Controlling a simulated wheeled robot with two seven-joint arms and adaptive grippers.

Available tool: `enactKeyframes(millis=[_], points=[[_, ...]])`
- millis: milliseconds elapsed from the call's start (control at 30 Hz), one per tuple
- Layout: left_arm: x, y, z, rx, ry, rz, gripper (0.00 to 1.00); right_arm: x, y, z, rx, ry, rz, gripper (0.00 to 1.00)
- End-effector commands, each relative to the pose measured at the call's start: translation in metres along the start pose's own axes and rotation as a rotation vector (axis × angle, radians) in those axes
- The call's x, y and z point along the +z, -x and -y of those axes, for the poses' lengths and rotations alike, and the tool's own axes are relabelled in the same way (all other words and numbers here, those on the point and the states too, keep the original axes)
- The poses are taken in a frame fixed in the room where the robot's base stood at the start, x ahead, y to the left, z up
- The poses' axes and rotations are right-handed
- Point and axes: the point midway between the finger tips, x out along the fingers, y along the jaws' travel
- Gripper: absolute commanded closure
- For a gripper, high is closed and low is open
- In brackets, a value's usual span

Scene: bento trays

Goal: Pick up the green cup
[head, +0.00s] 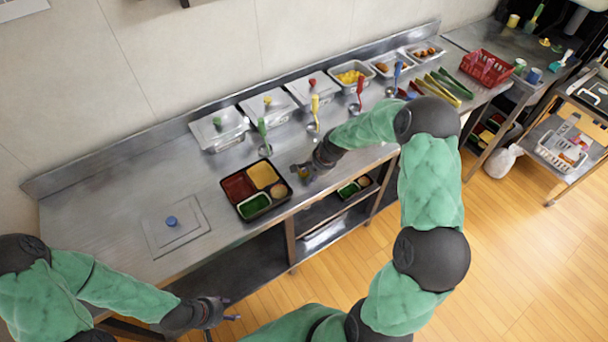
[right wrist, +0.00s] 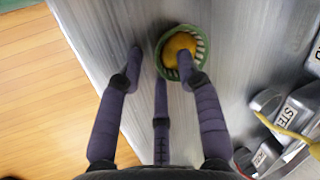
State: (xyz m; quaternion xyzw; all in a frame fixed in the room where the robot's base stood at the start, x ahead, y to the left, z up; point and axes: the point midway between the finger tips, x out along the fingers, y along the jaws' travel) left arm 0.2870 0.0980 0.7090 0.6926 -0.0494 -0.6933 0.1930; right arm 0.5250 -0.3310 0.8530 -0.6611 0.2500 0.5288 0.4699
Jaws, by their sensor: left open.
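The green cup (right wrist: 204,50) has slotted sides and holds something yellow-orange; it stands on the steel counter in the right wrist view. My right gripper (right wrist: 160,58) is open above the counter at the cup. Its right finger reaches over the cup's opening and covers part of the yellow content. Its middle finger is just outside the rim, and its left finger is apart from the cup to the left. In the head view my right gripper (head: 308,171) is low by the counter's front edge. My left gripper (head: 226,309) is open and empty in front of the counter.
A black bento tray (head: 242,205) with filled compartments lies left of my right gripper. Steel containers and ladles line the back. A red basket (head: 486,68) stands at the far right. The counter's left part is mostly clear around a square lid (head: 190,227).

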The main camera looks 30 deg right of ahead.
Motion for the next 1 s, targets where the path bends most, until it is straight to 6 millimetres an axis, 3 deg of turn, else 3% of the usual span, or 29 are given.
enactKeyframes(millis=[167, 333, 767, 1000], points=[[0.0, 0.001, 0.0, 0.0, 0.0, 0.0, 0.44, 0.0, 0.001, 0.001, -0.001, 0.0, -0.001, 0.64], [0.0, 0.001, 0.0, 0.0, 0.0, 0.0, 0.44, 0.0, 0.001, 0.0, 0.0, 0.0, -0.001, 1.0], [0.0, 0.001, 0.0, 0.0, 0.0, 0.0, 0.44, 0.0, 0.002, 0.001, -0.001, 0.0, -0.001, 1.0], [0.0, 0.008, -0.003, 0.0, 0.0, 0.0, 0.44, -0.001, 0.021, 0.009, -0.002, 0.001, -0.002, 1.0]])
